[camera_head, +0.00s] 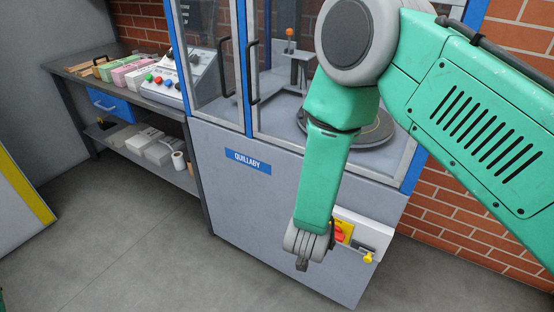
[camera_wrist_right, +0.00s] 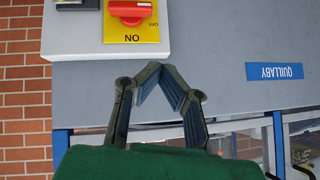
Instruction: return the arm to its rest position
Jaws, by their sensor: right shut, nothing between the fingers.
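My green right arm (camera_head: 330,170) comes in from the right and bends down in front of the grey machine. Its gripper (camera_head: 302,266) points down, in front of the cabinet's lower front and left of the switch box. In the right wrist view the gripper (camera_wrist_right: 157,66) has its fingertips together, with nothing between them. The red rotary switch (camera_wrist_right: 128,10) on its yellow plate lies just beyond the fingertips in that view, apart from them. The switch also shows in the head view (camera_head: 339,237), partly behind the gripper. My left gripper is not in view.
The machine cabinet (camera_head: 240,210) carries a blue QUILLABY label (camera_head: 248,162) and glazed doors with dark handles. A yellow padlock-like part (camera_head: 368,257) hangs on the switch box. A bench (camera_head: 75,66) with paper stacks and a control box (camera_head: 183,80) stands left. The floor (camera_head: 130,240) is clear.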

